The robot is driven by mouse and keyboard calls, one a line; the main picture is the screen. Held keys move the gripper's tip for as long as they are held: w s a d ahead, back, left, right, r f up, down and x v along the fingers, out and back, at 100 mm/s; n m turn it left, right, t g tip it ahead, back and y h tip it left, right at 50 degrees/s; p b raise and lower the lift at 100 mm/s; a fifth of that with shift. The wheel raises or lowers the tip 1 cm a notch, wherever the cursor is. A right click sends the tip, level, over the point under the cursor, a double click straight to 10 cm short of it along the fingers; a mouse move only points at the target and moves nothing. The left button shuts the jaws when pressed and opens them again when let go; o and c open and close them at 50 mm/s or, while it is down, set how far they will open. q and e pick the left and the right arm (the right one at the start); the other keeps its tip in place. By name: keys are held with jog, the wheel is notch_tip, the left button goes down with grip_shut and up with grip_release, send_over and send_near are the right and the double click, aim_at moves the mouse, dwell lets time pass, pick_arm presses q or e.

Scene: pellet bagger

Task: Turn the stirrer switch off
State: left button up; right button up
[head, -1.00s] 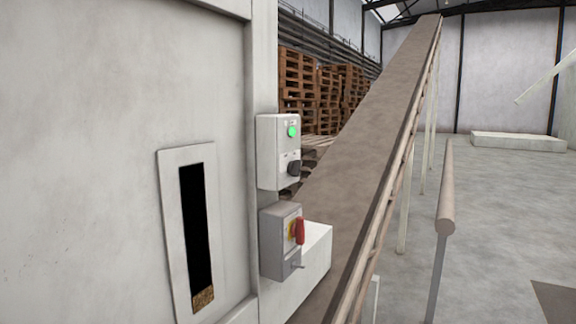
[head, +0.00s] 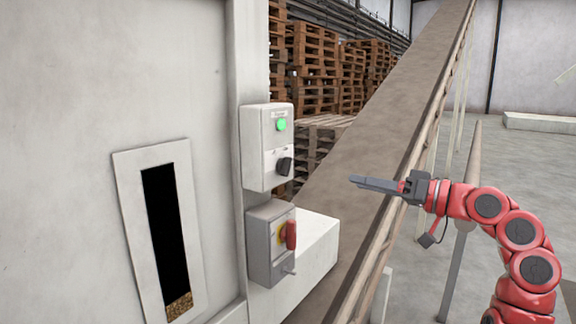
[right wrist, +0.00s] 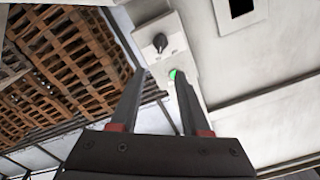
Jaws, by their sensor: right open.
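The stirrer switch looks to be the black rotary knob (head: 284,166) on the upper white control box (head: 254,150), below a lit green lamp (head: 281,125). In the right wrist view the knob (right wrist: 160,42) and the green lamp (right wrist: 173,74) show beyond the fingers. A grey box (head: 262,245) with a red handle (head: 291,235) on yellow sits below. My right gripper (head: 352,182) is to the right of the white box, apart from it, pointing left. It is open and empty in the right wrist view (right wrist: 157,72). My left gripper is out of view.
A sloping conveyor (head: 375,150) rises behind the boxes, with a railing post (head: 462,240) at its right. The machine wall (head: 60,100) with a dark sight window (head: 164,240) fills the left. Pallets (head: 315,65) are stacked behind. Grey floor at the right is free.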

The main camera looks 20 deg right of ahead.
aim_at(290, 168)
jog(key=p+x, duration=0.6)
jog(key=x, duration=1)
jog(key=shift+a+r, duration=0.15)
jog(key=shift+a, duration=0.1)
jog(key=shift+w+a, duration=0.3)
jog(key=shift+w, duration=0.2)
grip_shut()
